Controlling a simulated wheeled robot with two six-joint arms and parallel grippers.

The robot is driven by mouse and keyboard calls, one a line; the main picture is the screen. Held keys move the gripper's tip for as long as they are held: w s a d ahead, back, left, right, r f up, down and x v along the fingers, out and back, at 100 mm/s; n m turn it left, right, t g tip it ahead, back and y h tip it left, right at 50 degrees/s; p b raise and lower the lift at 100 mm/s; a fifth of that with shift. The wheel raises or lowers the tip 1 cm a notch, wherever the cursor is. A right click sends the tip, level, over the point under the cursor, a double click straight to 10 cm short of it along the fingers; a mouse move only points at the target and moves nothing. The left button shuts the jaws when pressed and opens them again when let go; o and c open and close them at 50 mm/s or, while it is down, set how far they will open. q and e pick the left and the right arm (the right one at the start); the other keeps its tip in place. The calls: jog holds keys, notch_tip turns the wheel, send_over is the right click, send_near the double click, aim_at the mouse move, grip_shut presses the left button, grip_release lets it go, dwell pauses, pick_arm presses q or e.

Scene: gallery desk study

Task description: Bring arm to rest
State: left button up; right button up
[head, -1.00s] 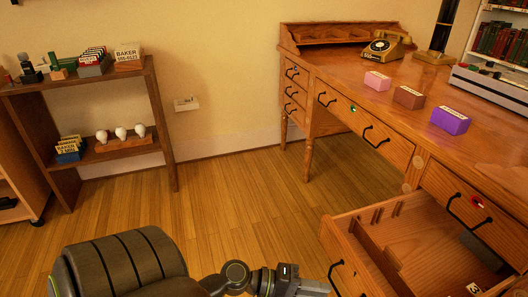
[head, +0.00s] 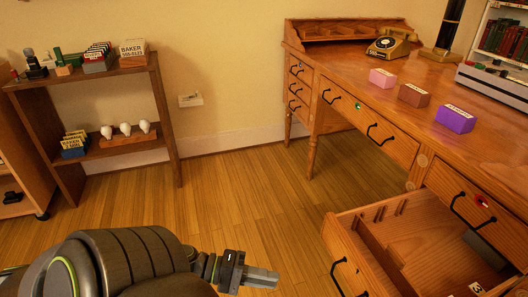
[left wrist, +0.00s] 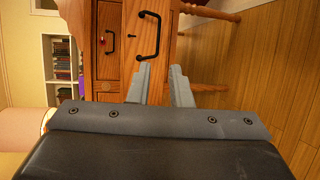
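My left arm comes in from the bottom left of the head view. Its gripper (head: 262,277) is over the wood floor, left of the open desk drawer (head: 335,232), apart from it. In the left wrist view the two grey fingers (left wrist: 160,88) stand apart with nothing between them. The desk (left wrist: 109,72) shows sideways beyond the fingertips, with a black handle just past them. My right gripper is in neither view.
The wooden desk (head: 395,140) carries a telephone (head: 388,46) and pink (head: 382,78), brown (head: 414,95) and purple (head: 455,118) boxes. The open lower drawer juts out at the right. A wooden shelf (head: 165,125) stands at the left. The floor (head: 235,190) between is clear.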

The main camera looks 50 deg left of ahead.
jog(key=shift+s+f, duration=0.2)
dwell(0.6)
